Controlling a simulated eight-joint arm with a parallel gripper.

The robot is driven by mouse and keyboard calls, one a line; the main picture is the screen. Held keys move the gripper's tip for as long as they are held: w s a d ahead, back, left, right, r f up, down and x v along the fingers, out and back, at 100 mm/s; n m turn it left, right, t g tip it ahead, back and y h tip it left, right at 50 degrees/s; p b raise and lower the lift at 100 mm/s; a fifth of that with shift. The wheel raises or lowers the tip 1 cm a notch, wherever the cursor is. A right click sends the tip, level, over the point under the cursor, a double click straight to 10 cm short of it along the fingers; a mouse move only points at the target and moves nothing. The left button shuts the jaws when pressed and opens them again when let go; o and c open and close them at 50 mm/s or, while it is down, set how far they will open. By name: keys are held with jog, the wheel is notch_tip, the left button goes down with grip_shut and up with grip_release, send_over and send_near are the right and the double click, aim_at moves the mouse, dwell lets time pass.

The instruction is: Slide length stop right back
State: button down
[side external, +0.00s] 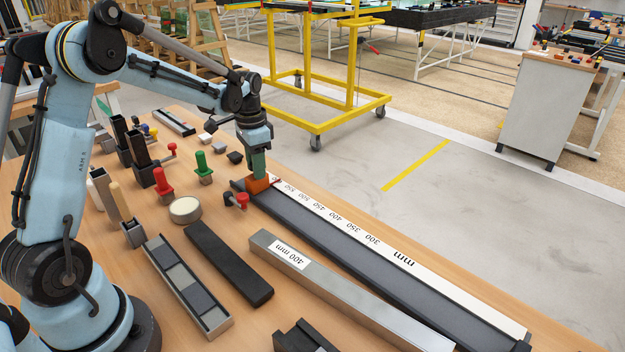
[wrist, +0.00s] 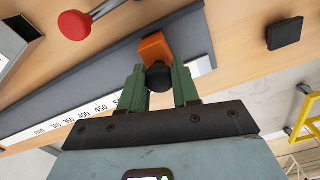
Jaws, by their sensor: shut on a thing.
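The length stop (side external: 259,184) is an orange block with a dark round knob on it, as the wrist view (wrist: 155,47) shows. It sits at the far left end of the dark rail (side external: 340,238) in the side view, beyond the highest scale numbers I can read. My gripper (side external: 258,164) points down at the stop, and its green fingers (wrist: 159,86) are shut on the dark knob. The white scale strip (side external: 440,281) runs along the rail's far edge. The fingers cover part of the scale near the stop.
A red-handled clamp (side external: 236,200) lies close beside the stop. A steel bar labelled 400 mm (side external: 340,290) and a black bar (side external: 228,262) lie in front of the rail. Red and green-handled tools (side external: 203,167) stand at left. The rail's right stretch is clear.

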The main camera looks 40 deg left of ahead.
jog(key=shift+a, duration=1.7)
jog(key=shift+a, duration=0.1)
jog(key=c, duration=0.8)
grip_release()
jog(key=shift+d, duration=0.2)
jog(key=shift+r, duration=0.3)
notch_tip(320, 180, up, 12)
jog(key=shift+f, duration=0.25)
